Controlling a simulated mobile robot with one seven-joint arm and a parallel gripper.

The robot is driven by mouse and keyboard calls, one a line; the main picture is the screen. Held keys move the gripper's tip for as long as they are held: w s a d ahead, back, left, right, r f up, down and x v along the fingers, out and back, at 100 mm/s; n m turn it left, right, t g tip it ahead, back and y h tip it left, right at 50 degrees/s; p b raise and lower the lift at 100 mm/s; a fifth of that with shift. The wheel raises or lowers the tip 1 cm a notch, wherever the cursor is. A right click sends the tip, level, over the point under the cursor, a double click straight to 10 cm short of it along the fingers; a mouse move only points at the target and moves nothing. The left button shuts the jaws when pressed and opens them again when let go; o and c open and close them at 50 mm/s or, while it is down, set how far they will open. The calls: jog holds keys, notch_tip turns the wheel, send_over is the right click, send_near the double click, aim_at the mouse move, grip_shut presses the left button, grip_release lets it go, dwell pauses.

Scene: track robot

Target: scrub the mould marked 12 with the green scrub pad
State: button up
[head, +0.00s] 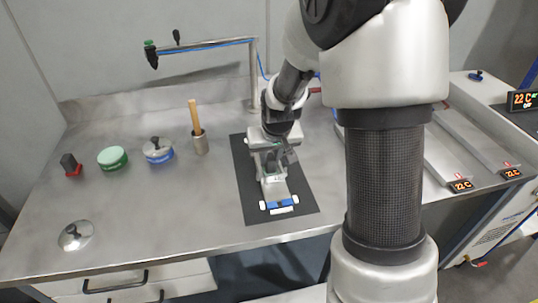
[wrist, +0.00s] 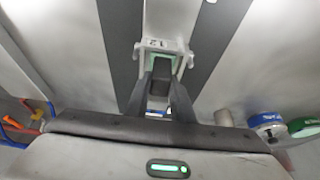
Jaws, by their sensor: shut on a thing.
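My gripper (wrist: 160,80) is shut on the dark handle of the green scrub pad (wrist: 162,75). Slivers of green show around the handle in the wrist view. The pad is over or inside the hollow of a grey metal mould marked 12 (wrist: 156,43); I cannot tell whether it touches the bottom. In the head view the mould (head: 273,188) lies on a dark mat (head: 252,208), with a blue and white part at its front end. My gripper (head: 272,165) points down over the mould and hides much of it and the pad.
A red pad with a dark handle (head: 71,166), a green round tin (head: 113,158), a blue round tin (head: 158,151) and a cup with a wooden-handled tool (head: 200,143) stand left. A glass lid (head: 75,236) lies front left. A tap (head: 253,75) rises behind the mat.

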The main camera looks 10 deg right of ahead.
jog(key=shift+s, duration=0.4)
jog(key=shift+w, duration=0.1)
jog(key=shift+w, duration=1.1)
jog(key=shift+w, duration=0.1)
jog(key=shift+w, duration=1)
jog(key=shift+w, duration=0.1)
jog(key=shift+w, duration=1.05)
